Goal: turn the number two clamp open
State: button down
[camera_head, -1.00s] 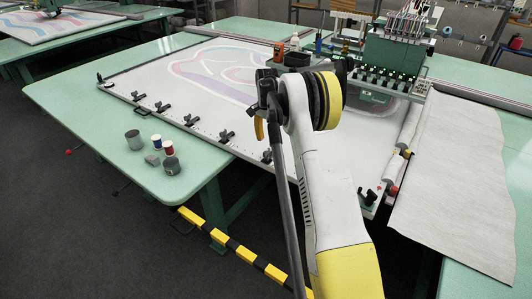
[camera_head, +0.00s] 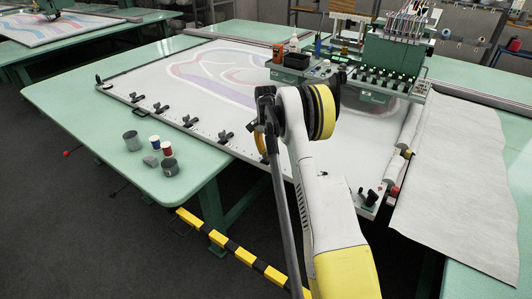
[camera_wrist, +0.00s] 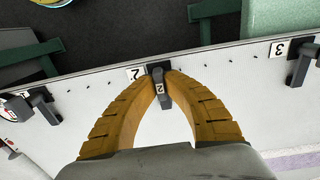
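The number two clamp (camera_wrist: 159,88) is a dark grey lever with a "2" label, on the white frame's edge (camera_wrist: 100,77), in the wrist view. Its lever points inward over the white cloth, away from the edge. My gripper (camera_wrist: 160,76) has two yellow ribbed fingers bowed around this lever. Their tips are drawn in close on both sides of it and appear to touch it. In the head view my gripper (camera_head: 261,143) is seen edge-on at the frame's near edge, and the number two clamp is hidden behind it.
The clamp marked 3 (camera_wrist: 302,64) stands to the right and another clamp (camera_wrist: 38,106) to the left in the wrist view. Cups and spools (camera_head: 167,148) sit on the green table's corner. The tufting head (camera_head: 390,62) stands at the back right.

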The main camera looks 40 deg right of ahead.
jog(key=shift+n, duration=0.4)
jog(key=n, duration=0.3)
jog(key=shift+n, duration=0.4)
jog(key=n, duration=0.4)
jog(key=shift+n, duration=0.3)
jog(key=n, duration=0.4)
jog(key=shift+b, duration=0.3)
jog(key=n, duration=0.4)
jog(key=shift+n, duration=0.3)
jog(key=c, duration=1.5)
grip_release()
